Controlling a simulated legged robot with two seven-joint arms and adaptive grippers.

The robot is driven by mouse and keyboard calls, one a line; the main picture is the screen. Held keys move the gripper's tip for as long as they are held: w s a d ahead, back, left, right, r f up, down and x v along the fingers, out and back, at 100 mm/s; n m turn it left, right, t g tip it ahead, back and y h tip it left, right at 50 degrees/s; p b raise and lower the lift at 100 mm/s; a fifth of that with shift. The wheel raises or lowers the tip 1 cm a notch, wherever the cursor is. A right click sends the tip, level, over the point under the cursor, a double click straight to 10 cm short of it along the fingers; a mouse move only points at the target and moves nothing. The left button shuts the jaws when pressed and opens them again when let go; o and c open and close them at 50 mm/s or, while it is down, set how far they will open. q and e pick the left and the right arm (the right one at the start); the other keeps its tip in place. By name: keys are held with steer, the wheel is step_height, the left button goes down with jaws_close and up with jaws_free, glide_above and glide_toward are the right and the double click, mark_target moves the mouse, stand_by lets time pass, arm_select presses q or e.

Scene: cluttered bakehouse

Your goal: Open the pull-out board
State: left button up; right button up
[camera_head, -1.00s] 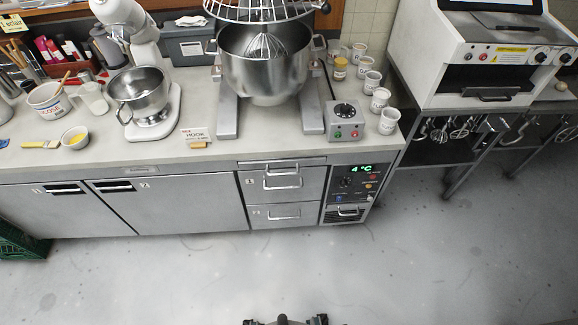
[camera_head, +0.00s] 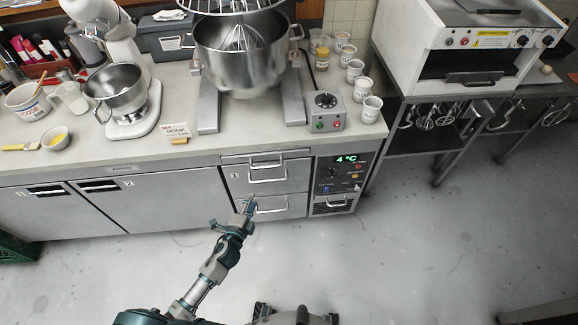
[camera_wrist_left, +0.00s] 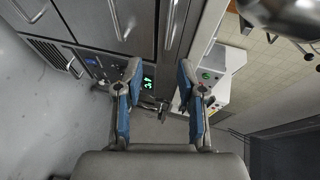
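The pull-out board (camera_head: 238,158) appears to be the thin grey front just under the countertop, above the drawers, and looks closed. A bar handle (camera_head: 266,165) hangs on its front. In the left wrist view the narrow board front (camera_wrist_left: 181,32) shows at the top, beyond my fingers. My left gripper (camera_head: 247,205) is in front of the drawer stack, below the board handle, overlapping the lower drawer in the head view. In the left wrist view my left gripper (camera_wrist_left: 160,85) has its two fingers wide apart with nothing between them. My right gripper is not in view.
Two drawers (camera_head: 292,175) lie below the board. The control panel (camera_head: 345,172) with a green display is to their right. Cabinet doors (camera_head: 170,200) are to the left. A mixer bowl (camera_head: 240,55), control box (camera_head: 325,112) and cups stand on the counter. The floor in front is clear.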

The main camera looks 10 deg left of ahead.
arm_select(q)
steer(key=r, duration=0.1)
glide_toward(268, 167)
steer(key=w+a+f, duration=0.1)
steer(key=shift+m, duration=0.3)
steer(key=x, duration=0.3)
steer(key=b+x, duration=0.1)
steer(key=x, duration=0.2)
steer(key=b+x, duration=0.1)
steer(key=x, duration=0.2)
steer(key=shift+w+d, duration=0.15)
steer(key=shift+d, duration=0.2)
steer(key=shift+a, duration=0.3)
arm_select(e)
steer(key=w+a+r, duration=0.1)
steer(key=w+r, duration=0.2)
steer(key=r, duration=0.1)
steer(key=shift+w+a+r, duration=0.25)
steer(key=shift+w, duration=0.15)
arm_select(q)
steer(key=shift+d, duration=0.15)
steer(key=c, duration=0.7)
steer(key=shift+d, duration=0.2)
jaws_close()
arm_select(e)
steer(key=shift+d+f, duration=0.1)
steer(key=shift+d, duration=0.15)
